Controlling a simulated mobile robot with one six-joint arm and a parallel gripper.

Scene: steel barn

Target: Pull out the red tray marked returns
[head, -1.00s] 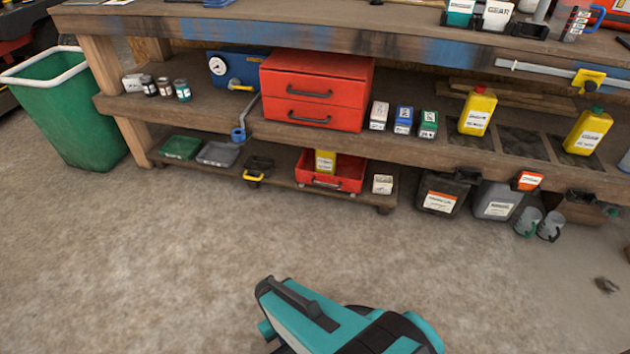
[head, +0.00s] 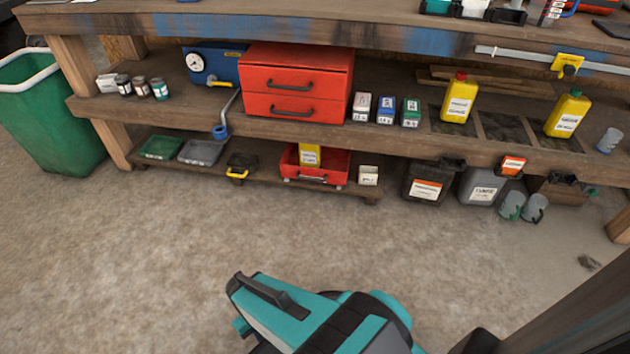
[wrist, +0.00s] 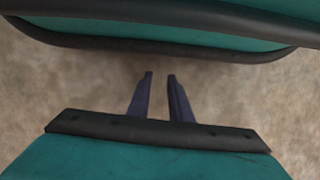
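A red tray (head: 330,166) sits on the low bottom shelf under the workbench, with a dark handle on its front. A yellow container with a white label (head: 309,154) stands inside it. No returns marking can be read at this size. In the wrist view my gripper (wrist: 161,75) points at bare floor, its two dark fingers a little apart with nothing between them. In the head view only my teal arm shows at the bottom, well short of the tray. My fingers are hidden there.
A red two-drawer box (head: 296,82) stands on the shelf above. A white box (head: 368,176) sits right of the tray, and a black tray with a yellow handle (head: 242,167) left of it. A dark post (head: 570,310) rises at bottom right. The floor before the shelf is clear.

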